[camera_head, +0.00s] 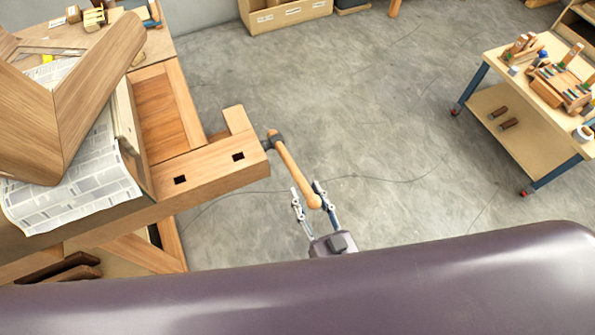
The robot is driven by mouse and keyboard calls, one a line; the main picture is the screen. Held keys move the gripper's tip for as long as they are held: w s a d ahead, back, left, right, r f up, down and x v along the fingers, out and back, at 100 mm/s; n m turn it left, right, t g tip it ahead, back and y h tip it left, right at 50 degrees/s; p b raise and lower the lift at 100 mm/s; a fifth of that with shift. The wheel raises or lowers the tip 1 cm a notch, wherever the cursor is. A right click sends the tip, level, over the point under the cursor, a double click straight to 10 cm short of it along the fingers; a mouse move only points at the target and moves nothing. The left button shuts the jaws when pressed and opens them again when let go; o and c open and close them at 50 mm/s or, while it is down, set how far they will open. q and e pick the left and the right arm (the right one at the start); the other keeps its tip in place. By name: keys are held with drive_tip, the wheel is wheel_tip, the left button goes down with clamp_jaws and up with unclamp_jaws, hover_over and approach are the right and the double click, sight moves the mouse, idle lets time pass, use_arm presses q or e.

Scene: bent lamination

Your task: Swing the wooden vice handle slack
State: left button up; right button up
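The wooden vice handle (296,174) is a pale turned bar. It slants down and to the right from a dark metal hub (273,140) at the end of the wooden vice jaw (208,170). My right gripper (307,189) comes up from below, with its two thin fingers spread around the handle's rounded lower end. A gap shows between the left finger and the handle. The right finger is close against or behind the handle; I cannot tell if it touches. My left gripper is not in view.
The workbench (150,215) carries a bent wooden piece (95,85) over newspaper (75,185). A wheeled table (500,62) with tools stands at the right. A drawer cabinet (285,14) stands at the back. The concrete floor between them is mostly clear, with a thin cable (375,178) on it.

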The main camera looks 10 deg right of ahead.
sight(292, 162)
drive_tip(key=p+x, duration=0.1)
drive_tip(key=x, duration=0.4)
drive_tip(key=shift+w+a, duration=0.1)
drive_tip(key=shift+w, duration=0.25)
drive_tip(key=shift+f, duration=0.1)
drive_tip(key=shift+c, duration=0.2)
clamp_jaws()
